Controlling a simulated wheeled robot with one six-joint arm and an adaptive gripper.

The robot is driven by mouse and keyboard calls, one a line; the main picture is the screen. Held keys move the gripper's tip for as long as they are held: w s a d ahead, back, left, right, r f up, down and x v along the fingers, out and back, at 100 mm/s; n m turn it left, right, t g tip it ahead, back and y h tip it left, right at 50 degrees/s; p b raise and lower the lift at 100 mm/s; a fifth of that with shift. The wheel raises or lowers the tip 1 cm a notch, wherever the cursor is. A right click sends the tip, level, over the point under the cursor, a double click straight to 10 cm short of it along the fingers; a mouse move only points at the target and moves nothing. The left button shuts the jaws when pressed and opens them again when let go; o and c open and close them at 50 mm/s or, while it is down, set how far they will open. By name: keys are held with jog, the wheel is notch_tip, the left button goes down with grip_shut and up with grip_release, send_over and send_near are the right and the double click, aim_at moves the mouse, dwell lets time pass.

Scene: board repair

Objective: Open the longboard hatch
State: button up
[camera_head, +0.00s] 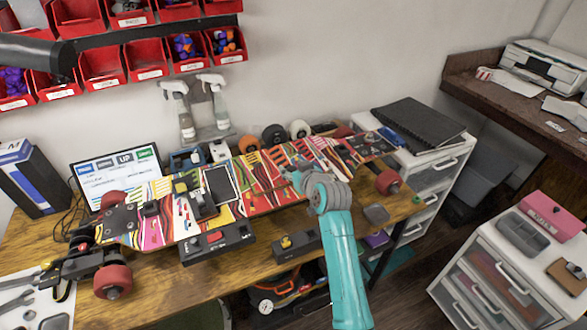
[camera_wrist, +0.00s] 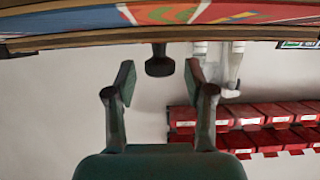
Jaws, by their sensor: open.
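The longboard (camera_head: 268,172), with multicoloured graphics, lies lengthwise across the wooden table. Its edge also spans the top of the wrist view (camera_wrist: 90,40). A dark rectangular panel (camera_head: 221,186) shows left of the middle of the board; I cannot tell for sure whether it is the hatch. My gripper (camera_head: 292,172) is over the middle-right part of the board, its fingers mostly hidden by my wrist. In the wrist view my gripper (camera_wrist: 160,75) is open and empty. A dark knob (camera_wrist: 160,62) shows between its fingertips, apart from both, close to the board edge.
Red bins (camera_head: 100,68) hang on the wall. Spray bottles (camera_head: 210,100) and several loose wheels (camera_head: 298,129) stand behind the board. Black boxes (camera_head: 218,243) with switches sit at the table front (camera_head: 160,290). A white drawer unit (camera_head: 435,170) stands to the right.

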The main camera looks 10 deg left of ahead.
grip_shut()
